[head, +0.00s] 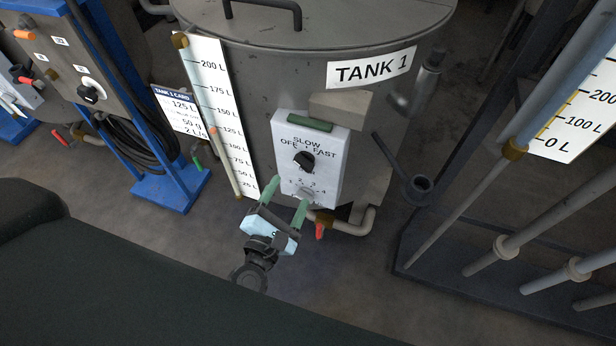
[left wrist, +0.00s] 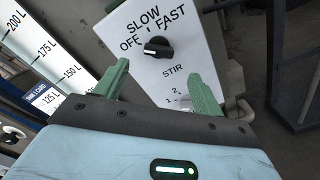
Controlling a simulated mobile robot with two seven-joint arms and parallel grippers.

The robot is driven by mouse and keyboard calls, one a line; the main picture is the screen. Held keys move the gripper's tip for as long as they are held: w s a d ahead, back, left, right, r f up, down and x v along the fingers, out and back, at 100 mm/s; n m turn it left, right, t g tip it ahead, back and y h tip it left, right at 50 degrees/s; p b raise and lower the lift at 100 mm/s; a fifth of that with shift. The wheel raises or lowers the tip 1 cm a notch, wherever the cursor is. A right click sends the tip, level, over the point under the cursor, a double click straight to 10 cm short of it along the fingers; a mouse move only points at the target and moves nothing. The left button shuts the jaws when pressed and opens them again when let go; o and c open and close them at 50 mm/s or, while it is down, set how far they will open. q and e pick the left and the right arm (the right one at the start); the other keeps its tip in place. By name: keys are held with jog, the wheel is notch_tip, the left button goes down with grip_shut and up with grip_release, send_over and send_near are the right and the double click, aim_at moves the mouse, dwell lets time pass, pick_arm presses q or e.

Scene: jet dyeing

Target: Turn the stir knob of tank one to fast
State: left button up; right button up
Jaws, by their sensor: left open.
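Tank one (head: 235,85) is a grey tank labelled TANK 1, with a white control panel (head: 328,180) on its front. The black stir knob (head: 304,161) sits below the words OFF, SLOW and FAST. It also shows in the left wrist view (left wrist: 157,47), where a pale mark on its left side seems to face OFF; its exact setting is hard to tell. My left gripper (head: 287,193) is open and empty, with green fingers below and in front of the knob, apart from it. In the left wrist view, the gripper (left wrist: 161,76) has the knob beyond its fingertips. My right gripper is not in view.
A grey dial (head: 306,193) with numbers is lower on the panel, close to my fingers. A level scale (head: 219,120) stands left of the panel. A pipe with a red handle (head: 320,231) is below. A grey lever (head: 400,165) sticks out at right.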

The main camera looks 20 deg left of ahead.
aim_at(302, 167)
pick_arm(q)
jog(key=shift+w+n, duration=0.15)
jog(key=shift+n, duration=0.25)
jog(key=shift+w+d, duration=0.1)
jog(key=shift+w, duration=3.85)
jog(key=shift+p, duration=0.3)
jog(key=c, duration=1)
